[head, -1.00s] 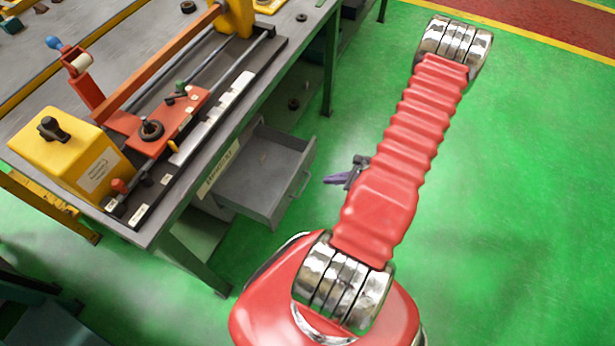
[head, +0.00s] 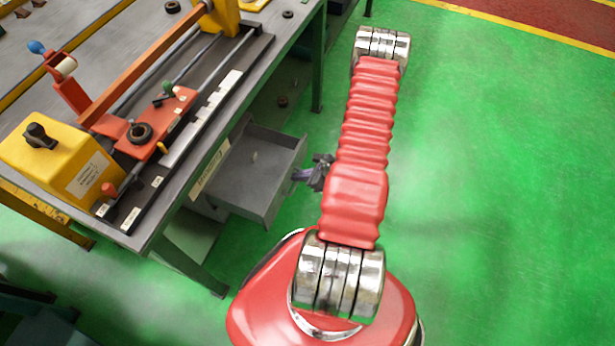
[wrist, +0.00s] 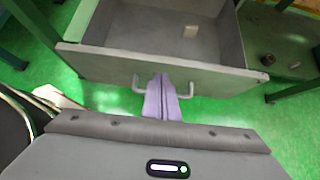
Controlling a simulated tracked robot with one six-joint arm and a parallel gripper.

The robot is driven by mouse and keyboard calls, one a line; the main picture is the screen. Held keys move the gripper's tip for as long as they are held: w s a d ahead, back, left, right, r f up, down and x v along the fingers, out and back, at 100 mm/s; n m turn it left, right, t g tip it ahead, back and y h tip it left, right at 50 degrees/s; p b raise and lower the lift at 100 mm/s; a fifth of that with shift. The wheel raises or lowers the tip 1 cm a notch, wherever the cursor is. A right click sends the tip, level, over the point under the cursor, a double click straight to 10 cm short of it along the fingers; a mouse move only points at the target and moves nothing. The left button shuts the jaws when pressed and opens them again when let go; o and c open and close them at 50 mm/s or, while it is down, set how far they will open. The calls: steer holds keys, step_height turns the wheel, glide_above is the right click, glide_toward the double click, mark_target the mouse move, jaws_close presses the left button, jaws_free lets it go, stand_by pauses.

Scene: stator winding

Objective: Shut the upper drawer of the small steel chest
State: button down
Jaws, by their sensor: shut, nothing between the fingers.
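The upper drawer (head: 250,172) of the small steel chest stands pulled out from under the bench in the head view. My gripper (head: 297,175) is at the front of the drawer. Its purple fingers (wrist: 162,98) are shut and empty, pointing at the panel between the handle's ends. I cannot tell whether the tips touch. The chest body is mostly hidden under the bench.
The bench (head: 265,65) above carries a winding machine with a yellow box (head: 62,158) and a red carriage (head: 155,125). A green bench leg (head: 318,75) stands behind the drawer. The green floor (head: 480,200) to the right is clear.

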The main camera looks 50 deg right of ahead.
steer(key=shift+w+a, duration=0.35)
steer(key=shift+w, duration=0.55)
steer(key=shift+d, duration=0.15)
steer(key=shift+w, duration=0.15)
